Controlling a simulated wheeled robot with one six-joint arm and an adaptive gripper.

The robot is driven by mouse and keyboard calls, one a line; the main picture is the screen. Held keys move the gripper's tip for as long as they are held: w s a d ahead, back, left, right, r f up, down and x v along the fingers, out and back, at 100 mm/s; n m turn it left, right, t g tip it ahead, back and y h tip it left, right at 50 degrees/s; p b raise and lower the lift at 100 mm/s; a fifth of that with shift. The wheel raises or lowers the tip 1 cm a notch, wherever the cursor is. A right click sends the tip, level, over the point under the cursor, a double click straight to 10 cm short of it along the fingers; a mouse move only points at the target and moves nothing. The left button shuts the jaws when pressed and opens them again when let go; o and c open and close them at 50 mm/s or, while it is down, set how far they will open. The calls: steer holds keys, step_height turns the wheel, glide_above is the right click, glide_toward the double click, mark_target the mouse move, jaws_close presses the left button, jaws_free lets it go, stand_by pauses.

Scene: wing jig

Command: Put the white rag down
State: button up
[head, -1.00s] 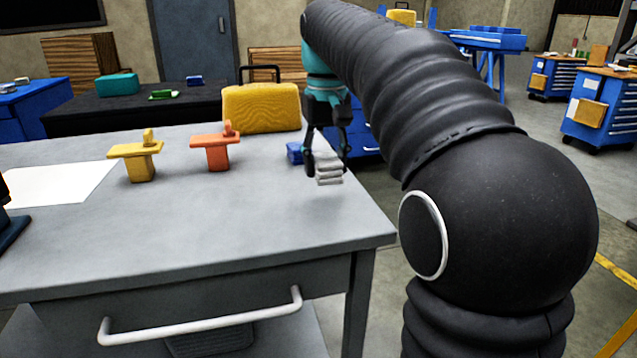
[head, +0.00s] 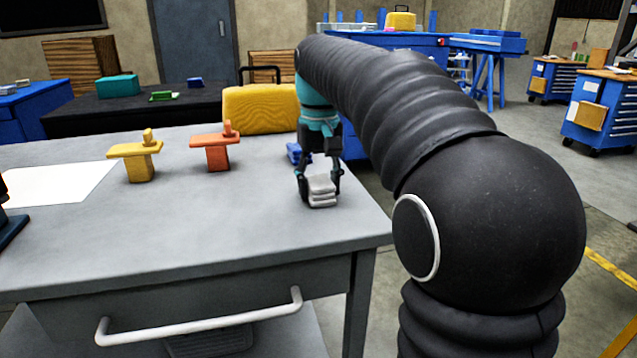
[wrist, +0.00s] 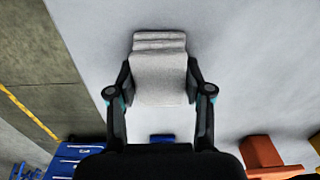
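The white rag (head: 321,192), a folded, layered pale bundle, is at the right end of the grey table (head: 220,225). In the wrist view the rag (wrist: 160,82) lies between the two fingers, whose tips meet its left and right sides. My gripper (head: 319,190) points down and is shut on the rag. It also shows in the wrist view (wrist: 159,66). The rag is low over the tabletop; I cannot tell whether its underside touches.
A blue object (head: 294,152) lies just behind my gripper. An orange piece (head: 216,155), a yellow piece (head: 138,165) and a yellow case (head: 260,108) stand to the left and back. A white sheet (head: 60,184) lies far left. The front middle of the table is clear.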

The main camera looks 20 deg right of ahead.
mark_target(319, 181)
steer(key=shift+o, duration=1.4)
steer(key=shift+r, duration=0.1)
step_height(319, 181, up, 10)
steer(key=p, duration=0.2)
steer(key=shift+p, duration=0.3)
steer(key=shift+r, duration=1)
steer(key=shift+s, duration=0.1)
